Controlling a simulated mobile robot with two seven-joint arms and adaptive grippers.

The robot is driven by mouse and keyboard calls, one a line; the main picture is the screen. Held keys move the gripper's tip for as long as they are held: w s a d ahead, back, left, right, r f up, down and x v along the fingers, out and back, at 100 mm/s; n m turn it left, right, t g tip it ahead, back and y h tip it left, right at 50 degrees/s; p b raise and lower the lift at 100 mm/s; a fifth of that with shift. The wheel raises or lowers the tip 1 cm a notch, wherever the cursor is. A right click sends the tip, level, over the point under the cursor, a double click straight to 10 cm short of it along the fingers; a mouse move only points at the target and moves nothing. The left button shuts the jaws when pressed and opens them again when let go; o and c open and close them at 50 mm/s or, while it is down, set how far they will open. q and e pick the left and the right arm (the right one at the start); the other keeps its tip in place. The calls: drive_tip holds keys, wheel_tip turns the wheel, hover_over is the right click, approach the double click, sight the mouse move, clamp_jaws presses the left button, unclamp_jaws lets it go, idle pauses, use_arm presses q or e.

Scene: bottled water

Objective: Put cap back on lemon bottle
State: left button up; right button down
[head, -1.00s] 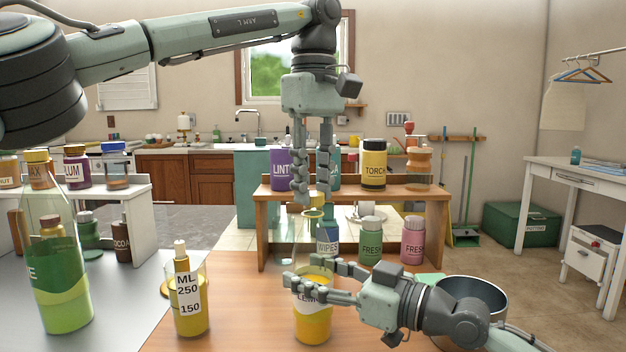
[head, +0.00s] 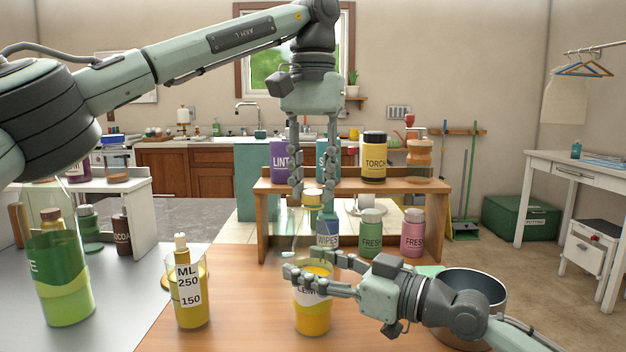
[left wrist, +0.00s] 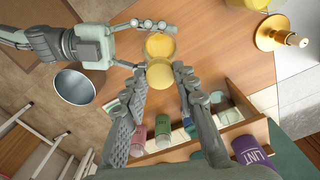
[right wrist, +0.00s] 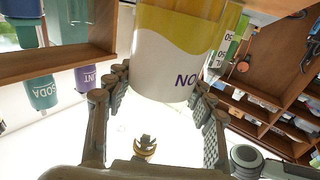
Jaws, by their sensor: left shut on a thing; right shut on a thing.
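The lemon bottle (head: 313,318) stands on the wooden table, with yellow liquid below and a clear upper part. My right gripper (head: 300,281) is shut on its side; the bottle body with its label fills the top of the right wrist view (right wrist: 175,60). A yellow cap (head: 312,197) is between the fingertips of my left gripper (head: 313,196), which reaches down from above. The cap also shows in the left wrist view (left wrist: 159,74), over the bottle.
A wooden shelf (head: 262,215) with several bottles stands just behind the lemon bottle. A labelled container (head: 190,300) stands to its left and a green bottle (head: 62,285) farther left. A metal pot (head: 487,285) is at the right, behind my right arm.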

use_arm(q)
drive_tip(key=m, duration=0.3)
drive_tip(key=shift+m, duration=0.3)
drive_tip(key=o, duration=0.7)
drive_tip(key=shift+r, duration=0.1)
drive_tip(key=shift+r, duration=2.2)
